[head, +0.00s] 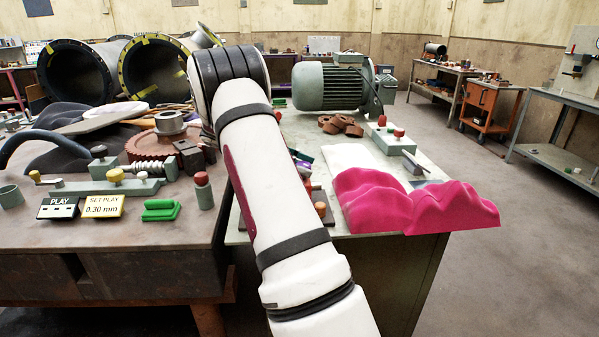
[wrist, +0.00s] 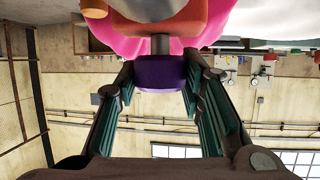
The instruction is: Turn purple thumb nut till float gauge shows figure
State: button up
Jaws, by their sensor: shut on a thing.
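The purple thumb nut (wrist: 160,73) is between my gripper's (wrist: 157,85) fingertips in the wrist view, and the gripper is shut on it. A grey stem (wrist: 160,44) joins the nut to an orange-red part (wrist: 185,18). In the head view my own arm hides most of the gripper and the nut. A box marked PLAY (head: 58,208) sits at the left bench's front; I cannot read a figure on it. A yellow sign (head: 103,206) beside it reads SET PLAY 0.30 mm. I cannot pick out a float gauge for sure.
A green block (head: 161,210) and a red-capped bottle (head: 203,190) stand near the left bench's front edge. Pink cloth (head: 372,200) covers the right bench's front corner. A green motor (head: 333,86) stands behind.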

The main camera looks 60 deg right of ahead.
jog(key=m+y, duration=0.1)
jog(key=m+g+y+b, duration=0.1)
jog(key=y, duration=0.1)
jog(key=shift+d+f+m+g, duration=0.1)
jog(key=shift+f+m+g, duration=0.1)
jog(key=shift+m+g, duration=0.15)
jog(key=shift+r+m+y+p, duration=0.1)
jog(key=shift+m+y+p, duration=0.2)
jog(key=shift+m+y, duration=0.95)
jog(key=shift+s+g+y, duration=0.1)
jog(key=shift+g+y, duration=0.15)
jog(key=shift+y, duration=0.1)
jog(key=o, duration=1.2)
